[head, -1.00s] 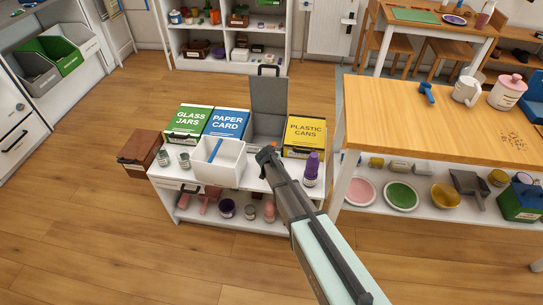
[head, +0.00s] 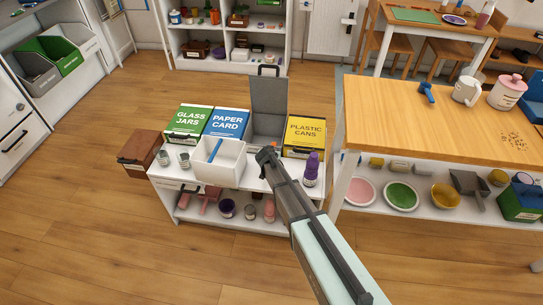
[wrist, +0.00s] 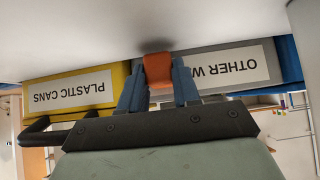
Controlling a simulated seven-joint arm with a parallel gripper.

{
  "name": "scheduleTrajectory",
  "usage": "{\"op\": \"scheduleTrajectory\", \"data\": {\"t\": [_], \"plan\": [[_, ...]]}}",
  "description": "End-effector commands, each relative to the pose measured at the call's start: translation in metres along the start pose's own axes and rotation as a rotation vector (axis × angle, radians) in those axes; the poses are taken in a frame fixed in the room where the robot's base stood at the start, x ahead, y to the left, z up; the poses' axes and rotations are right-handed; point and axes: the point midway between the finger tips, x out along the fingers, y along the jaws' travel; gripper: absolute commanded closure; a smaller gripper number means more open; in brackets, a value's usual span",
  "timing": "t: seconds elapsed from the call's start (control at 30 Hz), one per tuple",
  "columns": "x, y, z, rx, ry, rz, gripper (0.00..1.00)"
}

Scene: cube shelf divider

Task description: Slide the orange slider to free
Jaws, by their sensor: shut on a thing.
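The orange slider (wrist: 158,70) shows in the wrist view between my gripper's two blue fingers, in front of the grey box labelled "OTHER W…" (wrist: 262,55). My gripper (wrist: 158,88) is shut on it. In the head view my gripper (head: 266,156) is at the front of the grey box (head: 268,128), whose lid (head: 268,97) stands upright. Only a small orange patch of the slider (head: 274,145) shows there, and the rest is hidden behind my gripper. The slider's track and any markings cannot be made out.
The yellow plastic cans box (head: 304,135) stands right of the grey box, and the blue paper card box (head: 228,122) left of it. A white open bin (head: 220,170) is close left of my gripper, a purple bottle (head: 312,168) close right. A wooden-topped bench (head: 440,125) is further right.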

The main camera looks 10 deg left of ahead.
Motion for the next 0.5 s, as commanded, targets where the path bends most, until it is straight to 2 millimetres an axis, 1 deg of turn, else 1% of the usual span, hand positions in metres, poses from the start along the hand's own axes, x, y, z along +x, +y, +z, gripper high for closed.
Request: {"op": "scheduleTrajectory", "data": {"t": [0.13,0.33,0.4,0.5], "plan": [[-0.009,0.001,0.008,-0.001,-0.001,0.0,1.0],[-0.034,0.001,0.033,-0.001,-0.001,0.001,1.0],[-0.037,0.001,0.036,-0.001,0.0,0.001,1.0],[-0.036,0.0,0.036,0.0,0.0,0.001,1.0]]}}
